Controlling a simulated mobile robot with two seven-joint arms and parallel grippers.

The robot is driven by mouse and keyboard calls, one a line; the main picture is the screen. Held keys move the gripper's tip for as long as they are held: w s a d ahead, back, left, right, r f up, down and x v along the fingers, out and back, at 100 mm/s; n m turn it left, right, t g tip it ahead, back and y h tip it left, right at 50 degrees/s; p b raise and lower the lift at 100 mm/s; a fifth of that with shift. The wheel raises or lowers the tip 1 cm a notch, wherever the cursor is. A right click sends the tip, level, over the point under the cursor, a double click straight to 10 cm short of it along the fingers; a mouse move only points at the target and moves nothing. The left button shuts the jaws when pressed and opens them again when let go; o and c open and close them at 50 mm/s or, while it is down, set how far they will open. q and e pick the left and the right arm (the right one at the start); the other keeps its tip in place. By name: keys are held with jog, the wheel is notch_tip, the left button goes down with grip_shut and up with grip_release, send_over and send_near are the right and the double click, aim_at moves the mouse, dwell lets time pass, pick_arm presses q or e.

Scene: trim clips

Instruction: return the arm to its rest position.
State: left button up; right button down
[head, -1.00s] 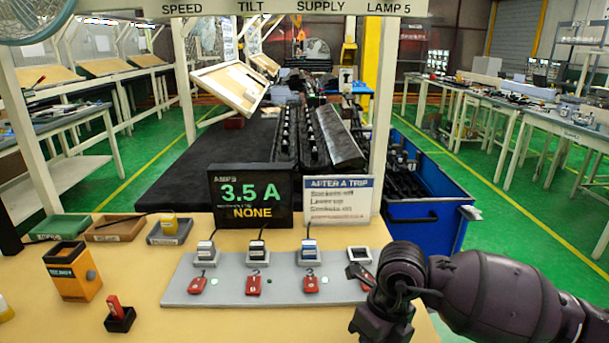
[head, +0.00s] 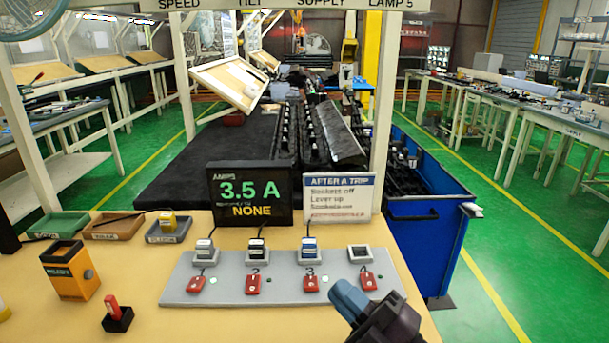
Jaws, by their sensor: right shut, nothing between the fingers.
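My right gripper (head: 348,297) is at the bottom edge, right of the middle, with bluish fingertips pointing up and left. It is shut and empty. It is just in front of the grey socket strip (head: 230,290) and overlaps its front edge in the picture. The strip carries three sockets with plugs, such as the left plug (head: 204,250), and an empty socket (head: 360,254) at the right end. Red numbered switches, such as the rightmost switch (head: 367,281), sit in front of the sockets. My left gripper is not in view.
A black display (head: 249,194) reads 3.5 A and NONE, beside a white sign (head: 338,198). An orange box (head: 70,270), a red switch on a black base (head: 116,318) and small trays (head: 114,227) stand on the left. A blue bin (head: 435,230) stands beyond the bench's right side.

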jog(key=s+d+f+m+h, duration=0.2)
jog(key=d+f+m+h, duration=1.2)
jog(key=d+m+h, duration=0.4)
jog(key=s+d+f+m+g, duration=0.2)
jog(key=s+f+g, duration=0.4)
jog(key=s, duration=0.4)
jog(key=s+d+f+m+g, duration=0.25)
jog(key=s+f+g, duration=0.35)
jog(key=s, duration=0.5)
jog(key=w+f+t, duration=0.8)
jog(key=shift+w+a+f+y, duration=0.2)
jog(key=shift+w+a+y, duration=0.05)
jog(key=shift+a+y, duration=0.15)
jog(key=shift+r+n, duration=0.1)
jog(key=shift+n, duration=0.25)
